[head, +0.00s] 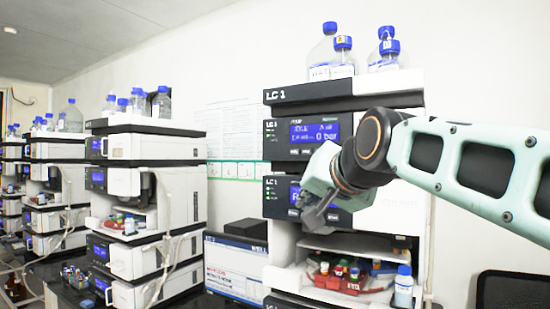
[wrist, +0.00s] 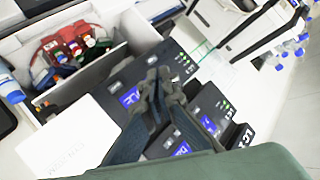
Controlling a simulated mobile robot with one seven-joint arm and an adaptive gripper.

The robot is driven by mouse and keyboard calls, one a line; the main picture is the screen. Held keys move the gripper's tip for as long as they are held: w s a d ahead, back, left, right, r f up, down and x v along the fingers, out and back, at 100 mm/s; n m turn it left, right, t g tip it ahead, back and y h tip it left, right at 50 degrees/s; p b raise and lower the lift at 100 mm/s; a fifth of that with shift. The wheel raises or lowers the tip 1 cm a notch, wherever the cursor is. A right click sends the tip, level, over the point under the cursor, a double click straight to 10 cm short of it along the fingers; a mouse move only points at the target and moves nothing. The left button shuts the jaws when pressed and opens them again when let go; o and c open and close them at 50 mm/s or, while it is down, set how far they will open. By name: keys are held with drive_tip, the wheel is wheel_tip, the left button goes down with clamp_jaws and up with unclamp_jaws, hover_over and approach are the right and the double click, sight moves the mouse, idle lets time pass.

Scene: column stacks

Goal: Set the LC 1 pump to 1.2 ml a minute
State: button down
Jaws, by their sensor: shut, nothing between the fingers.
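The LC 1 stack (head: 345,95) stands right of centre in the head view. Its upper dark module (head: 282,140) has a lit blue screen (head: 314,132) that reads IDLE and 0 bar, with smaller text I cannot read. A second dark module (head: 276,194) below it has a blue screen mostly hidden by my gripper. My gripper (head: 312,207) is shut and empty in front of that lower module; contact cannot be told. In the wrist view, my closed fingers (wrist: 160,80) cover part of the tilted dark fronts, with a blue screen (wrist: 208,124) beside them.
Blue-capped bottles (head: 331,56) stand on the stack's top. A box (head: 236,266) stands left of the stack. More instrument stacks (head: 146,180) stand farther left.

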drive_tip(key=w+r+m+t, duration=0.1)
drive_tip(key=w+r, duration=0.3)
drive_tip(key=r, duration=0.6)
drive_tip(key=shift+w+a+t+b, duration=0.15)
drive_tip(key=shift+a+t+b, duration=0.25)
drive_tip(key=shift+t, duration=0.4)
drive_tip(key=w+d+p, duration=0.4)
drive_tip(key=w+d, duration=0.1)
drive_tip(key=w, duration=0.2)
drive_tip(key=shift+w+d+f, duration=0.1)
drive_tip(key=shift+w+d, duration=0.05)
idle(0.7)
drive_tip(key=shift+w+d, duration=0.15)
drive_tip(key=shift+w, duration=0.1)
